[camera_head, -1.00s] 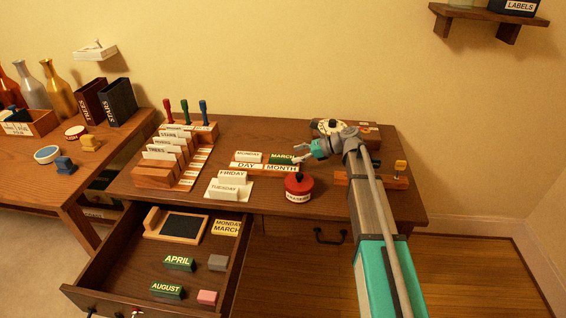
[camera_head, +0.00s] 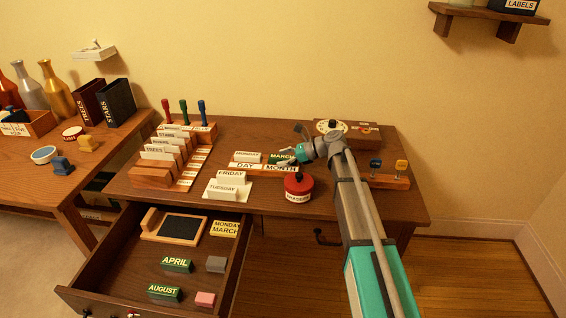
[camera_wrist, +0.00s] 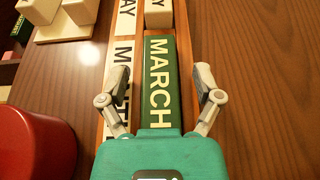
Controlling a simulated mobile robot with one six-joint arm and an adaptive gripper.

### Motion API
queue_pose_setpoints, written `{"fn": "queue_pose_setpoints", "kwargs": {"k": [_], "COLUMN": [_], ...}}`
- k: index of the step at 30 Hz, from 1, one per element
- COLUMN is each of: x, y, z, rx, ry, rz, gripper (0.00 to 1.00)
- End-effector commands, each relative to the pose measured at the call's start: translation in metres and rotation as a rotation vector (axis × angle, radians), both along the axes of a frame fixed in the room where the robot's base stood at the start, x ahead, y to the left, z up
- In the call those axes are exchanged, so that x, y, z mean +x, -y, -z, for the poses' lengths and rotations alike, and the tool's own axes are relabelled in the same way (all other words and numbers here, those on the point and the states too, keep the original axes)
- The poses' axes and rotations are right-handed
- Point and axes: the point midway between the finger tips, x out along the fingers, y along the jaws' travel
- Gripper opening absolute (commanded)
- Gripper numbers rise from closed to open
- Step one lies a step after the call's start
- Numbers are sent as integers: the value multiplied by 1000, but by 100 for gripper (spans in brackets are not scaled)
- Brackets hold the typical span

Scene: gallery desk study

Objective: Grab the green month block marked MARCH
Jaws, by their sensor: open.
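The green MARCH block (camera_head: 281,158) sits in the wooden day-and-month holder (camera_head: 234,167) on the desk, beside the white MONDAY block (camera_head: 248,157). In the wrist view the MARCH block (camera_wrist: 160,82) lies lengthwise between my gripper's fingers. My gripper (camera_wrist: 160,84) is open, with one finger on each side of the block and a visible gap to it on both sides. In the head view my gripper (camera_head: 289,158) is at the block's right end and covers part of it. The near end of the block is hidden behind the gripper body in the wrist view.
A red round tin (camera_head: 298,188) stands just in front of the holder. White FRIDAY (camera_head: 231,177) and TUESDAY (camera_head: 223,191) blocks are to the left. A rack with small stamps (camera_head: 388,180) is right of my arm. The open drawer (camera_head: 130,262) holds green APRIL (camera_head: 176,265) and AUGUST (camera_head: 163,293) blocks.

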Motion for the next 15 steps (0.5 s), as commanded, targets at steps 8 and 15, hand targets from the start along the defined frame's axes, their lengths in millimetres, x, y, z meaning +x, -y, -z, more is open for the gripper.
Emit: {"fn": "queue_pose_setpoints", "kwargs": {"k": [8, 15], "x": [0, 0], "y": [0, -1], "z": [0, 0], "rx": [0, 0], "ry": [0, 0], "rz": [-1, -1], "gripper": [83, 51]}}
